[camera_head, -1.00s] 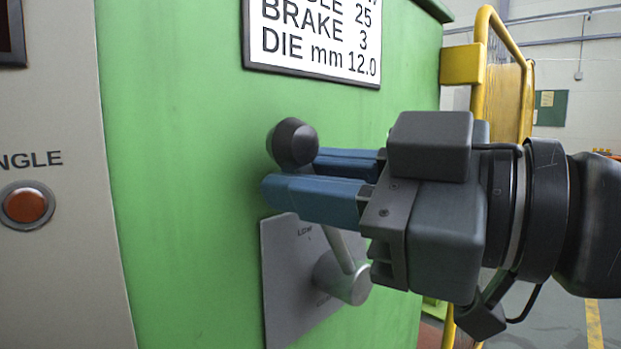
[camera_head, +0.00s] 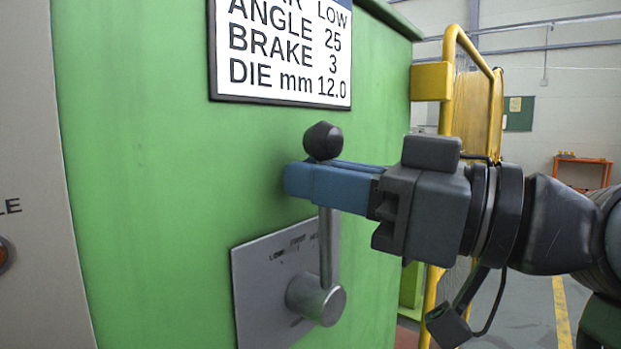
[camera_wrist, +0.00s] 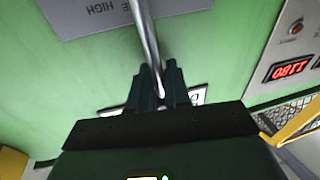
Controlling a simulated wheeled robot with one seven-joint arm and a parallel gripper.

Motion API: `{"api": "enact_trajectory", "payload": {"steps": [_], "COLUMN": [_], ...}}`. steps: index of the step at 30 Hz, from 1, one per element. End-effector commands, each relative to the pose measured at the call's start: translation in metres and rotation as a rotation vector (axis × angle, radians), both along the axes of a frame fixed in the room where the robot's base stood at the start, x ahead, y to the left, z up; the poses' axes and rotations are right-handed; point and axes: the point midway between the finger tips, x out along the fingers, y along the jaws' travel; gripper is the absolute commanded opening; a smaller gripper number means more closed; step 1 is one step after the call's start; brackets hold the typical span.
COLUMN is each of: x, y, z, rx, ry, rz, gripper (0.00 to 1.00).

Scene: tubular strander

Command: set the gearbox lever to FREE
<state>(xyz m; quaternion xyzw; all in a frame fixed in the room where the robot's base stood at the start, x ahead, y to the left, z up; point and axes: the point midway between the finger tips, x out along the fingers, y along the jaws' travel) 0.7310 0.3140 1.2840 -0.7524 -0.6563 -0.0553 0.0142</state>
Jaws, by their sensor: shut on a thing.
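The gearbox lever has a black ball knob (camera_head: 323,141) and a grey shaft (camera_head: 327,248) rising from a round hub (camera_head: 318,299). It stands nearly upright. Its grey label plate (camera_head: 256,300) is on the green cabinet; LOW reads at left, and the other words are small or partly hidden by the shaft. My gripper (camera_head: 300,179), with blue fingers, is shut on the shaft just below the knob. In the wrist view the shaft (camera_wrist: 146,40) runs between the fingers, and the plate (camera_wrist: 90,12) shows HIGH upside down, with an E beside it.
A settings sign (camera_head: 283,52) reading LOW, ANGLE 25, BRAKE 3, DIE mm 12.0 is above the lever. A yellow guard frame (camera_head: 447,100) stands right of the cabinet, near my arm. A grey panel (camera_head: 25,150) is at left. Open floor lies at right.

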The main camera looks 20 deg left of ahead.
Motion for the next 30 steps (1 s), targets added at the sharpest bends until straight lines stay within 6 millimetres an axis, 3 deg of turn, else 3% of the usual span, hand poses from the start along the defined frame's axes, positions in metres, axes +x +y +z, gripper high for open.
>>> {"api": "enact_trajectory", "payload": {"steps": [18,19,21,24,30], "x": [0.0063,0.0063,0.0062,0.0061,0.0059], "y": [-0.0026,-0.0026,-0.0025,-0.0024,-0.0024], "z": [-0.0002,-0.0002,-0.0002,-0.0001,-0.0001], "rx": [0.017,0.017,0.017,0.017,0.017], "ry": [0.051,0.051,0.051,0.051,0.049], "rz": [-0.001,-0.001,-0.001,-0.001,0.0], "gripper": [0.0,0.19,0.26,0.34,0.34]}}
